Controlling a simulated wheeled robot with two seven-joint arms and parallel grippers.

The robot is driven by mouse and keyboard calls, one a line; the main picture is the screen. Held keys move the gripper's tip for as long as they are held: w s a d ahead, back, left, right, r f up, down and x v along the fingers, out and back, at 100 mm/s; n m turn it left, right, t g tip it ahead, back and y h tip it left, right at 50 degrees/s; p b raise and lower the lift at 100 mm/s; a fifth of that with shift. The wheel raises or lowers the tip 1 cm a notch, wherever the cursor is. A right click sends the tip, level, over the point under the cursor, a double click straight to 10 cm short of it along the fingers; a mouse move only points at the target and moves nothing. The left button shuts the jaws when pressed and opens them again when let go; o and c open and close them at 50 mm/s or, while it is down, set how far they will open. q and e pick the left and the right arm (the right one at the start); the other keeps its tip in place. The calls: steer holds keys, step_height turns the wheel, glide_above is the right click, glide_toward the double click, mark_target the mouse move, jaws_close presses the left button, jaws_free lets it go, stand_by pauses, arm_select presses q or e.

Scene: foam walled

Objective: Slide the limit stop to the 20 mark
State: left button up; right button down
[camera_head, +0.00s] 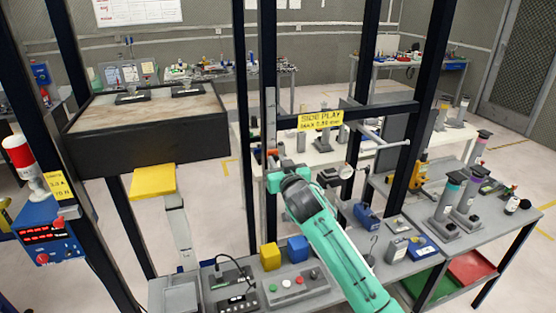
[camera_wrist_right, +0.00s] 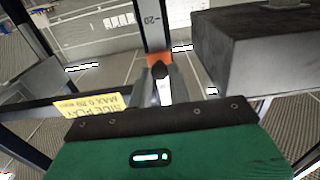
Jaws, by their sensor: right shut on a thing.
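An upright pale scale (camera_head: 270,115) runs along a dark frame post in the head view. In the right wrist view the scale (camera_wrist_right: 153,22) shows a 20 mark. The limit stop seems to be the small orange piece (camera_head: 272,152) on the scale. In the wrist view the orange piece (camera_wrist_right: 157,60) lies just below the 20 mark, with a dark knob in front of it. My right gripper (camera_head: 274,168) is at the stop, and its fingers (camera_wrist_right: 161,90) are shut on its knob, partly hiding it. My left gripper is not in view.
A dark block-like box (camera_head: 150,143) hangs in the frame left of the scale. A yellow "SIDE PLAY" sign (camera_head: 320,120) is on the crossbar to the right. Below is a grey bench with a button box (camera_head: 297,288) and yellow and blue blocks (camera_head: 270,256).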

step_height(320, 180, down, 8)
steer(key=b, duration=0.3)
steer(key=shift+r, duration=0.2)
steer(key=shift+f, duration=0.1)
steer(key=c, duration=1.3)
jaws_free()
steer(key=b+v, duration=0.3)
steer(key=v, duration=1)
steer(key=shift+s+d+b, duration=0.1)
steer(key=shift+s+b, duration=0.2)
steer(key=shift+s, duration=0.05)
